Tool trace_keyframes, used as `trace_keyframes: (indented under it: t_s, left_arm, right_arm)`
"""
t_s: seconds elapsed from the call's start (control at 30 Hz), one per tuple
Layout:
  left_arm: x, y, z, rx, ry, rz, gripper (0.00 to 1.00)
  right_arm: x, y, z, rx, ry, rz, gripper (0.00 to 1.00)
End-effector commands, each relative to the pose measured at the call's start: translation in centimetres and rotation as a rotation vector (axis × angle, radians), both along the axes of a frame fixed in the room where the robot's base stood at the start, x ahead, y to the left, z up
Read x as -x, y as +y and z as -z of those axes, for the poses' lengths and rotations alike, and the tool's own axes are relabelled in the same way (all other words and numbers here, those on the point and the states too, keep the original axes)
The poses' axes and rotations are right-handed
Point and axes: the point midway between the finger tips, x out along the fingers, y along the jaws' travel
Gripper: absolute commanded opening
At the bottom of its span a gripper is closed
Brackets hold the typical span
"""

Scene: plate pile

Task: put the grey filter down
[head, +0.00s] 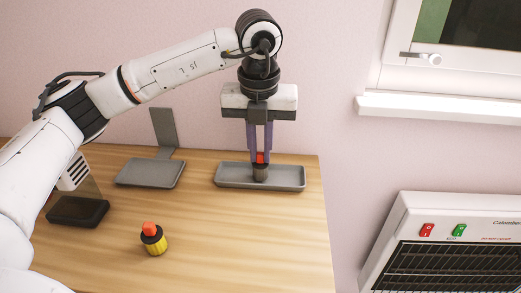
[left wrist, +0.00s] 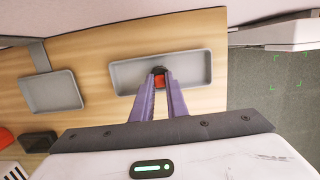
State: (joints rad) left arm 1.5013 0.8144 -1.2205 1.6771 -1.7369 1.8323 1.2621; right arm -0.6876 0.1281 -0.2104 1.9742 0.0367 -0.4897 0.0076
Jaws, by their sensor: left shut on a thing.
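The grey filter (head: 260,173) has a red top and a dark grey body and is upright. My left gripper (head: 260,155) points down with its purple fingers shut on the filter's red top. The filter is over the floor of the right grey tray (head: 289,179); I cannot tell whether it touches it. In the left wrist view the filter (left wrist: 159,74) shows between the fingertips (left wrist: 160,82), near the lower edge of the tray (left wrist: 196,64). My right gripper is not in view.
A yellow filter with a red top (head: 154,242) stands on the wooden table (head: 225,245) at the front left. A second grey tray (head: 150,174) lies to the left, with an upright grey plate (head: 164,127) behind it. A black-based device (head: 77,211) stands farther left.

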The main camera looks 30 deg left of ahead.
Motion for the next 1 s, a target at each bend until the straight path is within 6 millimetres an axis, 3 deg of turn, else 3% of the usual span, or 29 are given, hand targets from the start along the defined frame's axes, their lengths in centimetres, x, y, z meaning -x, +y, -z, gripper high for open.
trace_keyframes:
  t_s: [0.37,0.4,0.5,0.8,1.0]
  left_arm:
    - [0.0,0.0,0.7,0.001,-0.002,0.001,0.00]
    - [0.0,0.0,0.6,0.001,-0.003,0.001,0.16]
    - [0.0,0.0,0.6,0.000,-0.001,0.001,0.32]
    - [0.0,0.0,0.4,0.000,-0.001,0.001,0.32]
    - [0.1,-0.2,-1.8,0.001,-0.006,0.002,0.32]
  right_arm:
    - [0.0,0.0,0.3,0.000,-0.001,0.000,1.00]
    - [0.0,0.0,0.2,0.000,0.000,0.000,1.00]
    - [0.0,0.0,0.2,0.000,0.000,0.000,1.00]
    - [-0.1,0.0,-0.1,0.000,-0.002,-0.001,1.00]
    - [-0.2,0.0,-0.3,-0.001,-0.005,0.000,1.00]
